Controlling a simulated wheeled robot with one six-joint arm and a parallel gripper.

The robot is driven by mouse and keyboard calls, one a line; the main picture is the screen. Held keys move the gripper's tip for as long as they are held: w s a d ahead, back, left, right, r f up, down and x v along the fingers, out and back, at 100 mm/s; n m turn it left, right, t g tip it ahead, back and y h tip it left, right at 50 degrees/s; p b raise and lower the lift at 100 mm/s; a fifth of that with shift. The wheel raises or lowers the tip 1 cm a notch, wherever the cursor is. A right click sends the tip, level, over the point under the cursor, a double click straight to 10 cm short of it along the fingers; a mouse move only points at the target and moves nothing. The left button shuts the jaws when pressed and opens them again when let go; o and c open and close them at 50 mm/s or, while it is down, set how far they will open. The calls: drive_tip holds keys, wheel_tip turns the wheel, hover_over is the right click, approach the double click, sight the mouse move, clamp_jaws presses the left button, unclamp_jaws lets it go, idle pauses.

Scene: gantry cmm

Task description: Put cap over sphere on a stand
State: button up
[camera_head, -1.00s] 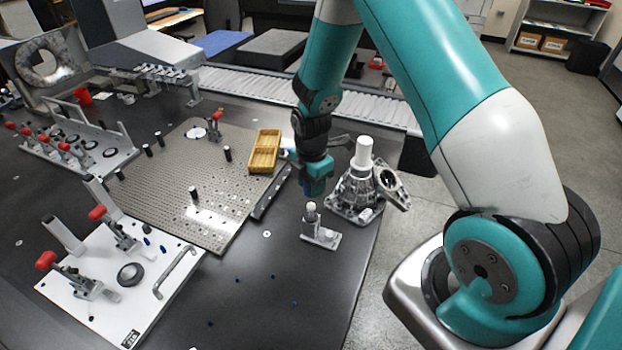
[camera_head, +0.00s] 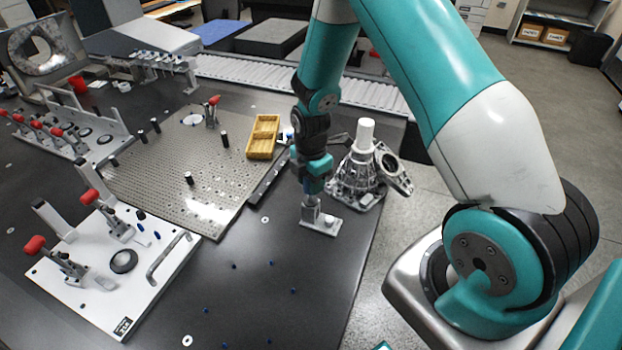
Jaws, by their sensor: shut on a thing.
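The stand (camera_head: 322,223) is a small light grey block with a flat foot on the dark table, right of the perforated plate. The sphere on top of its post is hidden now behind my gripper. My gripper (camera_head: 309,193) points down directly over the post, with its fingertips at about the post's top. It is shut on the cap, which is small and mostly hidden by the fingers. I cannot tell whether the cap touches the sphere.
A grey metal housing with a white cylinder (camera_head: 365,135) stands close to the right of my gripper. A yellow tray (camera_head: 263,137) lies on the perforated plate (camera_head: 165,165). A white clamp fixture (camera_head: 95,300) is at the left front.

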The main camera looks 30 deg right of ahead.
drive_tip(key=shift+f+b, duration=1.1)
drive_tip(key=shift+f, duration=0.7)
drive_tip(key=shift+f, duration=0.2)
drive_tip(key=o, duration=1)
wheel_tip(320, 180, up, 18)
drive_tip(key=shift+f+b, duration=0.25)
drive_tip(key=shift+b, duration=0.25)
